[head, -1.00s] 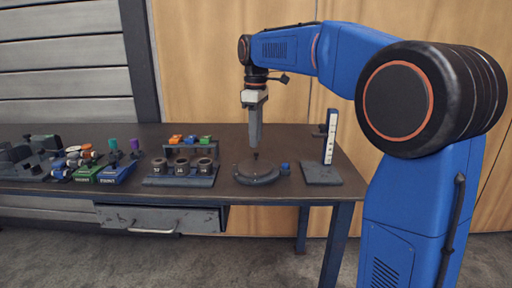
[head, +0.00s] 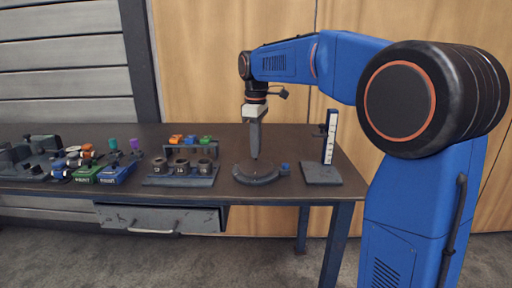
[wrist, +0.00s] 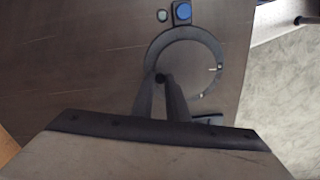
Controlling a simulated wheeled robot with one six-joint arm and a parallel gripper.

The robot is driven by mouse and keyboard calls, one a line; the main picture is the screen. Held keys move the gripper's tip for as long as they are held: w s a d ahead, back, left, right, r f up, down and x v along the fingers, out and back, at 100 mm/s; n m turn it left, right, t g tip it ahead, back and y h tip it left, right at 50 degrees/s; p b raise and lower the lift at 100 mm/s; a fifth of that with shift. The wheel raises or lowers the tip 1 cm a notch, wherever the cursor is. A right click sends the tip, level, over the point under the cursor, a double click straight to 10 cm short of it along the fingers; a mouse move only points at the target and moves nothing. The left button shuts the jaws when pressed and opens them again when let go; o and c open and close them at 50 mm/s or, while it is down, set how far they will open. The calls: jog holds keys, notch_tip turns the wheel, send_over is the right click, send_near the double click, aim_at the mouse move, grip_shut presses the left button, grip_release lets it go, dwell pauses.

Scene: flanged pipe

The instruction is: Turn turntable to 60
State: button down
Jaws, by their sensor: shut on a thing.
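The turntable (head: 257,175) is a round dark grey disc on the bench, below my gripper (head: 255,157). In the wrist view its ring (wrist: 229,55) surrounds a flat disc (wrist: 195,62), with a pale mark at the right rim. A small dark peg (wrist: 161,78) stands toward the left of the disc. My gripper (wrist: 162,84) is shut on this peg, pointing steeply down. A blue button (wrist: 182,11) on a dark block sits beside the ring, and also shows in the head view (head: 285,167). The scale's numbers cannot be read.
An upright white scale on a dark base (head: 322,174) stands right of the turntable. A rack with several numbered dark rings (head: 181,167) stands to its left. Green and blue boxes (head: 118,173) lie farther left. A drawer (head: 160,218) is partly open below the bench.

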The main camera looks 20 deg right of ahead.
aim_at(268, 162)
jog(key=shift+d+m, duration=0.1)
jog(key=shift+m, duration=0.2)
jog(key=m, duration=0.1)
jog(key=d+m, duration=0.1)
jog(key=shift+s+m, duration=0.3)
jog(key=m, duration=0.2)
jog(key=shift+s+d+m, duration=0.35)
jog(key=shift+d+m, duration=0.05)
jog(key=m, duration=0.2)
jog(key=s+m, duration=0.1)
jog(key=m, duration=0.1)
jog(key=s+d+m, duration=0.1)
jog(key=shift+m, duration=0.4)
jog(key=c, duration=1.7)
grip_release()
jog(key=shift+c, duration=0.2)
